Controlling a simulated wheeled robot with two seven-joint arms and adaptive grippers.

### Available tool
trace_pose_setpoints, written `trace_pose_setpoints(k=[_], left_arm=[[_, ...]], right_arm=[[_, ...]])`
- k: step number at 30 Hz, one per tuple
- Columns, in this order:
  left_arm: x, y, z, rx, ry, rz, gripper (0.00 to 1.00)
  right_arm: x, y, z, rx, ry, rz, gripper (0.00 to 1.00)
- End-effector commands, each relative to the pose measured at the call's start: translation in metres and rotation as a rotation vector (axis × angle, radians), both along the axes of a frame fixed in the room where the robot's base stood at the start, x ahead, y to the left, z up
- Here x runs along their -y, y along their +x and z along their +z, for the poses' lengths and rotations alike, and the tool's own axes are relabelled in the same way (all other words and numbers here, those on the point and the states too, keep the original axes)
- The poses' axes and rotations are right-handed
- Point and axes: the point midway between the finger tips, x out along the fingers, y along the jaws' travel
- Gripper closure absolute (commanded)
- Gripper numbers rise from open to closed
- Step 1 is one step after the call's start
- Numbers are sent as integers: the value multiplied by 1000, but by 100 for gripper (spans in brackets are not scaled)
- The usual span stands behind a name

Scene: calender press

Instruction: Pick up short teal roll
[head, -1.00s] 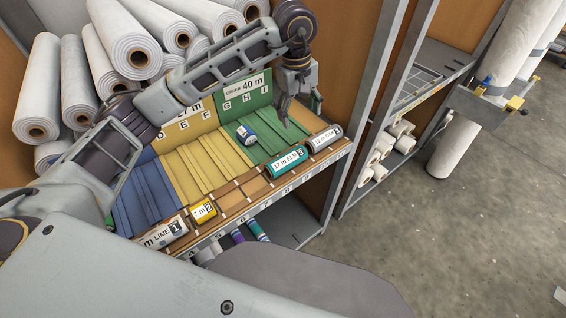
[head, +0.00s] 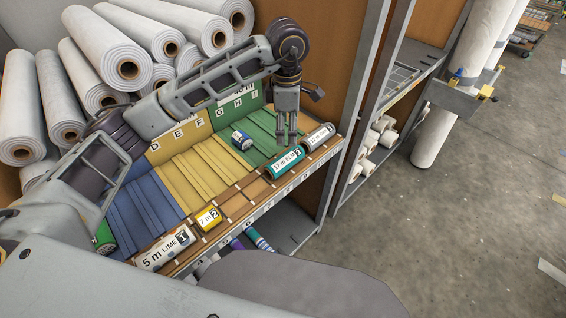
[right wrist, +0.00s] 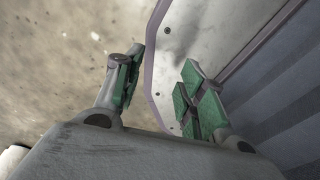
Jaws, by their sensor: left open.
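The short teal roll (head: 286,162), with a white label reading ELM and a 3, lies on the front ledge of the sorting rack in the head view. My left gripper (head: 287,140) points down just above and behind it, with its fingers open and nothing between them. I cannot tell whether a fingertip touches the roll. My right gripper (right wrist: 160,82) shows only in the right wrist view. Its green-padded fingers are apart and empty.
A white-labelled grey roll (head: 319,137) lies close right of the teal roll. A yellow roll (head: 208,219) and a LIME roll (head: 165,248) lie further left on the ledge. A small blue-and-white roll (head: 241,140) rests on the slope behind. A metal upright (head: 363,110) stands to the right.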

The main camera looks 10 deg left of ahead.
Motion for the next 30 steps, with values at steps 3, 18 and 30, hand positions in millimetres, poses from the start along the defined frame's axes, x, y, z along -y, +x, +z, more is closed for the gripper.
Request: trace_pose_setpoints(k=[3,18,30], left_arm=[[-1,-1,0,-4,2,116,29],[-3,-2,0,-15,9,617,29],[-3,-2,0,-17,9,825,29]], right_arm=[[3,0,0,0,-3,1,60],[17,0,0,1,-18,5,60],[7,0,0,1,-7,2,60]])
